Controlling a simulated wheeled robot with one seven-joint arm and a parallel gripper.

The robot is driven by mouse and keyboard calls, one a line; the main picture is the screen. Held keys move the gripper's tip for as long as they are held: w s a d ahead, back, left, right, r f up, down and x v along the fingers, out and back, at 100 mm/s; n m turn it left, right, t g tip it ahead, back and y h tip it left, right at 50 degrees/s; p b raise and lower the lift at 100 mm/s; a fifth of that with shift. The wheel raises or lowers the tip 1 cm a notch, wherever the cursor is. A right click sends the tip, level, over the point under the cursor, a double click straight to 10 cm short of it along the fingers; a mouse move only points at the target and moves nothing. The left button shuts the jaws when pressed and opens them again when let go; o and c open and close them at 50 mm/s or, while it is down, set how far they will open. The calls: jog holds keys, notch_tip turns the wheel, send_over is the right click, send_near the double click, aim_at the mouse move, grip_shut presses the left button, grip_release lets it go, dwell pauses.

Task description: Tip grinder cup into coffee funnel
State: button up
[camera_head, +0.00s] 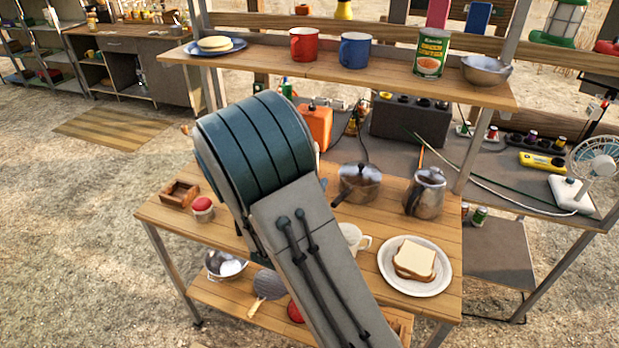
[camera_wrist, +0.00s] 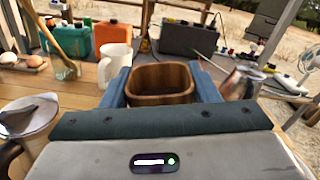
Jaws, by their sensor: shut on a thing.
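In the wrist view my gripper (camera_wrist: 165,85) has its two blue fingers on either side of a square wooden cup (camera_wrist: 165,72), likely the grinder cup, and is shut on it. The cup looks upright, with its open top showing a dark inside; I cannot tell what it holds. In the head view my own arm hides the gripper and the cup. I cannot make out a coffee funnel in either view. A white mug (camera_wrist: 115,62) stands beyond the cup to the left, and a white mug (camera_head: 352,238) shows partly behind my arm in the head view.
The wooden table holds a pot (camera_head: 358,185), a metal pitcher (camera_head: 425,193), a sandwich plate (camera_head: 443,278), a small wooden box (camera_head: 180,193) and a red-topped jar (camera_head: 203,209). A shelf (camera_head: 270,62) with mugs runs above. A metal vessel (camera_wrist: 28,115) is close at left in the wrist view.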

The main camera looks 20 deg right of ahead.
jog(key=n+p, duration=0.1)
jog(key=n, duration=0.1)
jog(key=f+n+p, duration=0.1)
jog(key=n+p, duration=0.1)
jog(key=n, duration=0.1)
jog(key=shift+f+n, duration=0.25)
jog(key=shift+n, duration=0.05)
jog(key=n+p, duration=0.1)
jog(key=n, duration=0.1)
jog(key=f+n+p, duration=0.1)
jog(key=n, duration=0.1)
jog(key=n+p, duration=0.1)
jog(key=n, duration=0.1)
jog(key=shift+w+a+f, duration=0.25)
jog(key=shift+w+a, duration=0.1)
jog(key=shift+a, duration=0.05)
jog(key=n+p, duration=0.2)
jog(key=p, duration=0.1)
jog(key=n+p, duration=0.1)
jog(key=shift+w+a+f+n, duration=0.2)
jog(key=shift+a+n, duration=0.05)
jog(key=shift+n, duration=0.15)
jog(key=shift+w+a+f+n+p, duration=0.1)
jog(key=shift+a+n+p, duration=0.1)
jog(key=shift+n+p, duration=0.65)
jog(key=shift+w+a+n+p, duration=0.1)
jog(key=shift+a+n+p, duration=0.05)
jog(key=shift+n+p, duration=0.7)
dwell(0.9)
